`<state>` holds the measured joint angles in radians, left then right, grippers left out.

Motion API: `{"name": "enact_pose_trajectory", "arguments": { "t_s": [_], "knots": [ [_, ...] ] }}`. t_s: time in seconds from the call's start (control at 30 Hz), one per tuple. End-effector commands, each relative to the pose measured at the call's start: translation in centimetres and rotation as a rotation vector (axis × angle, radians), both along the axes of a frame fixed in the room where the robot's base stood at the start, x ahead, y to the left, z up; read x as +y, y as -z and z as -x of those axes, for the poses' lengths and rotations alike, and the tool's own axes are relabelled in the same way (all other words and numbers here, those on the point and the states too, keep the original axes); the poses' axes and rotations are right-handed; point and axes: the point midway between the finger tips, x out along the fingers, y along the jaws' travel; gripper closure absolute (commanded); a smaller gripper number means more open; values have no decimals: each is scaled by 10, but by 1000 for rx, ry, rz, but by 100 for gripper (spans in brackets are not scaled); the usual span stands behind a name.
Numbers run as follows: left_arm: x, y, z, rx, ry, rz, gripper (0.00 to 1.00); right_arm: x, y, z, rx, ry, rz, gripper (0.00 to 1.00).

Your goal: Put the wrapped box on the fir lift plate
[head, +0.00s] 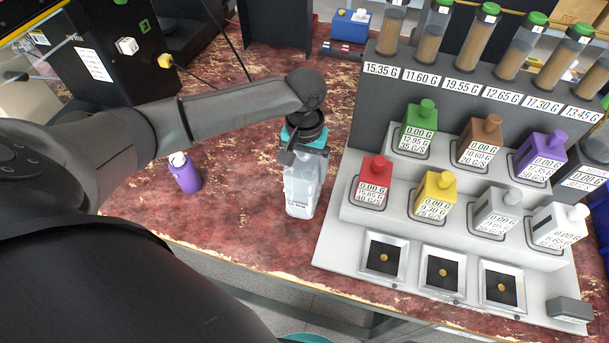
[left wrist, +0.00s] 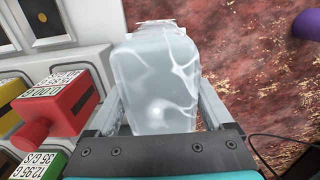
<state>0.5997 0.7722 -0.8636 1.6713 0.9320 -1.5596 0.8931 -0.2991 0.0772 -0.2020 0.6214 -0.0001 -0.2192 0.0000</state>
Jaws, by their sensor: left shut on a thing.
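The wrapped box (head: 301,188), pale grey under shiny clear film, hangs upright below my left gripper (head: 304,152) in the head view. It fills the middle of the left wrist view (left wrist: 155,75), between the two fingers of my left gripper (left wrist: 160,110), which are shut on it. I cannot tell whether its base touches the table. Three square dark plates with pale rims, the left (head: 375,263), middle (head: 434,280) and right (head: 493,294), line the stand's front, right of the box. I cannot tell which plate is fir. My right gripper is not in view.
The grey stepped stand (head: 336,228) holds several coloured canisters, with a red one (head: 374,178) nearest the box. Clear tubes with green caps rise behind them. A purple bottle (head: 186,176) stands on the worn red table (head: 240,215), left of the box. Open table lies between them.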

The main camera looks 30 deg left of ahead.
Motion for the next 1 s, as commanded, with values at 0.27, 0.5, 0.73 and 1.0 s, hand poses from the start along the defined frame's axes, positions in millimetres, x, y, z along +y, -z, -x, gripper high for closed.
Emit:
{"name": "enact_pose_trajectory", "arguments": {
  "t_s": [0.27, 0.5, 0.73, 1.0],
  "knots": [
    [0, 23, 0, -2, 1, 0, 95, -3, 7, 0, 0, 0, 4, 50],
    [0, 26, 0, -1, 0, 0, 95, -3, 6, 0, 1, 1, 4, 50],
    [0, 26, 0, 0, 1, -1, 0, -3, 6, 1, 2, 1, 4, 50],
    [0, 18, 0, -2, 0, 0, 0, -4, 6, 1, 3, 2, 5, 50]
  ]
}}
